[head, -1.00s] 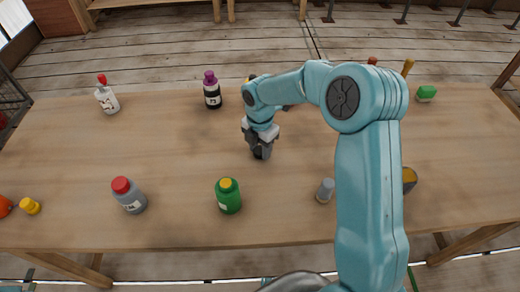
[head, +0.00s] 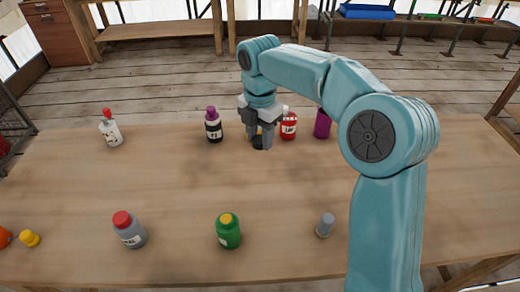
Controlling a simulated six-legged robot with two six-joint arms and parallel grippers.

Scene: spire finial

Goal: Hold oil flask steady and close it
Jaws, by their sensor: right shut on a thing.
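My right gripper (head: 260,124) is shut on a small dark thing (head: 257,143) at the back middle of the table. Its fingers point down, and they hide much of what they hold. A sliver of yellow (head: 249,135) shows just behind and left of the fingers; I cannot tell whether it touches the dark thing. I cannot tell which container is the oil flask. My left gripper is out of view.
On the wooden table (head: 180,180), a purple-capped bottle (head: 213,127) stands left of the gripper, a red bottle (head: 289,128) and purple cup (head: 322,124) right. Grey (head: 129,232) and green (head: 228,234) bottles and a small grey item (head: 325,225) stand in front. The middle is clear.

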